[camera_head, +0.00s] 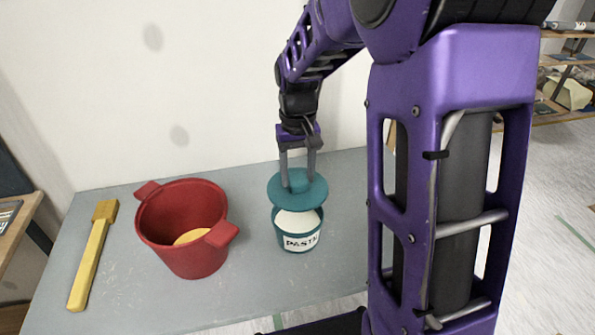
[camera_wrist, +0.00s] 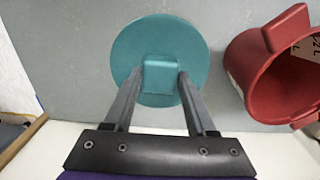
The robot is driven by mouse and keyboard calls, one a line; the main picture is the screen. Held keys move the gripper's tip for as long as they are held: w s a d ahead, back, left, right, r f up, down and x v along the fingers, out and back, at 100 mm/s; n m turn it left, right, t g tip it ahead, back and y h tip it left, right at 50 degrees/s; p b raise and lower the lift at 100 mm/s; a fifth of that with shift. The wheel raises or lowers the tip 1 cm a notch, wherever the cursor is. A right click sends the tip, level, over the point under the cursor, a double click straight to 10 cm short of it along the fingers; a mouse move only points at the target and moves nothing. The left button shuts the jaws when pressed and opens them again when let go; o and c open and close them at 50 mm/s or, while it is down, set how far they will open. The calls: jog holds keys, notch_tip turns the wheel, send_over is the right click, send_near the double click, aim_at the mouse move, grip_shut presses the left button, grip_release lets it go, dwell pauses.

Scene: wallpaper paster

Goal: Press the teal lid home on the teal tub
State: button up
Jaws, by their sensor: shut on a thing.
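The teal lid (camera_head: 297,200) is a round disc with a block-shaped knob on top. My gripper (camera_head: 298,180) points down and is shut on the lid's knob. In the wrist view my gripper (camera_wrist: 157,78) has a finger on each side of the knob, and the lid (camera_wrist: 140,40) shows from above. The teal tub (camera_head: 291,238) stands upright on the table directly below the lid and bears a white label reading "PASTE". White contents show between lid and rim, so the lid is above the tub, apart from it at least at the front. The wrist view hides the tub.
A red two-handled bucket (camera_head: 180,240) with something yellow inside stands left of the tub; it also shows in the wrist view (camera_wrist: 275,75). A yellow brush (camera_head: 91,258) lies at the table's left. The grey table (camera_head: 342,205) is clear right of the tub. A wall stands behind.

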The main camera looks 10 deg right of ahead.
aim_at(298, 192)
jog(key=shift+f+b, duration=1.8)
jog(key=shift+f, duration=1.1)
jog(key=shift+f+b, duration=0.45)
jog(key=shift+f, duration=0.75)
jog(key=o, duration=1.4)
jog(key=shift+r, duration=0.1)
notch_tip(298, 192, up, 17)
jog(key=p, duration=0.3)
jog(key=shift+r, duration=0.15)
